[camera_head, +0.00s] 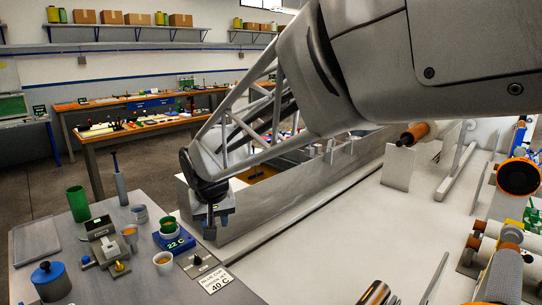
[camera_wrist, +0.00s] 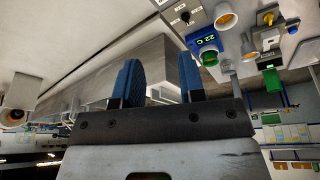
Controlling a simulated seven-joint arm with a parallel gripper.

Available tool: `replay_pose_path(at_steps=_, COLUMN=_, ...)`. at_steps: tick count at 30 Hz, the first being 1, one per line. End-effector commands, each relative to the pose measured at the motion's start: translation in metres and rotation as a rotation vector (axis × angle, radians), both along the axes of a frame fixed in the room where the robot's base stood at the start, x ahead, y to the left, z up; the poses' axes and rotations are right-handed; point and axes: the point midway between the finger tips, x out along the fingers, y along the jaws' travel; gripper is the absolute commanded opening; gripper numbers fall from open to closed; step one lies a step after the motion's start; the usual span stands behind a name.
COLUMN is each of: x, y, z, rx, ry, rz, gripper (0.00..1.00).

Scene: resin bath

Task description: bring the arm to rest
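My arm reaches across the head view from the upper right. My gripper (camera_head: 210,222) hangs at its end near the left end of the grey resin bath (camera_head: 290,188), right of the small steel bench. In the wrist view my gripper (camera_wrist: 160,80) shows two blue fingers set apart with nothing seen held between them. The bath's end wall shows behind the fingers. My arm hides part of the bath, and the fingertips are small and dark in the head view.
The steel bench (camera_head: 40,279) holds a blue device reading 22 C (camera_head: 174,238), an orange-filled cup (camera_head: 163,262), a green cup (camera_head: 77,203), a blue-lidded pot (camera_head: 50,283) and a 40 C sign (camera_head: 215,280). Rollers (camera_head: 507,245) stand at the right. The pale surface between is mostly clear.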

Motion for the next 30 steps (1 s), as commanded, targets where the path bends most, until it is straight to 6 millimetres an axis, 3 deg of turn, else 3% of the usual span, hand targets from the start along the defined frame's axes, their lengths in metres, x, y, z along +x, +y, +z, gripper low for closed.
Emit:
replay_pose_path(at_steps=1, x=-0.006, y=-0.022, z=0.005, rx=0.001, ry=0.0, rz=-0.019, gripper=0.37)
replay_pose_path(at_steps=3, x=-0.014, y=-0.048, z=0.008, rx=-0.001, ry=0.005, rz=-0.04, gripper=0.37)
replay_pose_path(at_steps=15, x=-0.083, y=-0.177, z=0.017, rx=-0.003, ry=0.031, rz=-0.156, gripper=0.37)
replay_pose_path(at_steps=24, x=-0.151, y=-0.252, z=0.01, rx=0.0, ry=0.05, rz=-0.242, gripper=0.37)
replay_pose_path(at_steps=30, x=-0.199, y=-0.29, z=-0.001, rx=0.004, ry=0.061, rz=-0.297, gripper=0.37)
